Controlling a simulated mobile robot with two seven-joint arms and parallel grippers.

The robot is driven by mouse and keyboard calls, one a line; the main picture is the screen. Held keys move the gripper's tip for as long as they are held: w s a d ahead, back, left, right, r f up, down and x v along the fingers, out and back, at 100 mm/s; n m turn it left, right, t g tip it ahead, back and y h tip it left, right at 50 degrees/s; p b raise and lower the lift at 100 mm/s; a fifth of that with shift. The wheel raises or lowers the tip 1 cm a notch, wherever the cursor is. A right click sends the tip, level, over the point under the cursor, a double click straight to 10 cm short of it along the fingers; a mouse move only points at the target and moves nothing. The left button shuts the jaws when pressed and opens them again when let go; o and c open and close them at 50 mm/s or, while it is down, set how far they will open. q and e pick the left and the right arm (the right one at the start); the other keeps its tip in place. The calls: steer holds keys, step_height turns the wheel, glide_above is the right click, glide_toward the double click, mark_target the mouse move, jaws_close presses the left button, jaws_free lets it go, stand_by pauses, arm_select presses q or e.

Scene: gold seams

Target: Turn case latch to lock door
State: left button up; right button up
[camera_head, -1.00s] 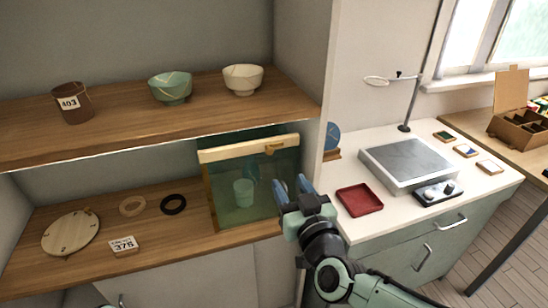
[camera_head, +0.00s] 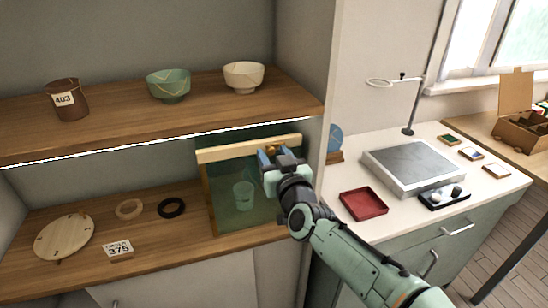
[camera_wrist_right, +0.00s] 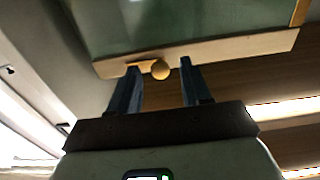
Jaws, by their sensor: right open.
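The display case (camera_head: 222,202) stands on the lower shelf, with a green-tinted glass front and a pale wooden top rail (camera_head: 228,151). A cup (camera_head: 243,196) shows through the glass. The small brass case latch is at the rail's right part, mostly hidden behind my right gripper (camera_head: 276,153) in the head view. In the right wrist view the latch (camera_wrist_right: 160,69), a round knob with a short arm pointing left, sits between the two open blue fingertips. A gap shows beside the knob; I cannot tell whether a finger touches it. My left gripper is not in view.
The upper shelf (camera_head: 120,122) overhangs the case, bearing a brown pot (camera_head: 67,100) and two bowls. A wooden disc (camera_head: 64,238), two rings and a number block (camera_head: 119,250) lie left of the case. The counter at right holds a red tray (camera_head: 363,203).

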jaws_close()
steer(key=shift+m, duration=0.3)
steer(key=m, duration=0.9)
steer(key=shift+f+m+b, duration=0.1)
steer(key=shift+m+b, duration=0.2)
steer(key=shift+m, duration=0.1)
steer(key=m, duration=0.3)
steer(key=shift+m+b, duration=0.3)
steer(key=shift+b, duration=0.05)
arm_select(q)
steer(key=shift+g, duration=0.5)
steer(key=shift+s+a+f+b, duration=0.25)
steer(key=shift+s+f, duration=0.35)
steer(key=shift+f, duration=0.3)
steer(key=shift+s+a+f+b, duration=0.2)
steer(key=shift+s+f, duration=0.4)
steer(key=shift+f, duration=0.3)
arm_select(e)
steer(key=shift+m, duration=2)
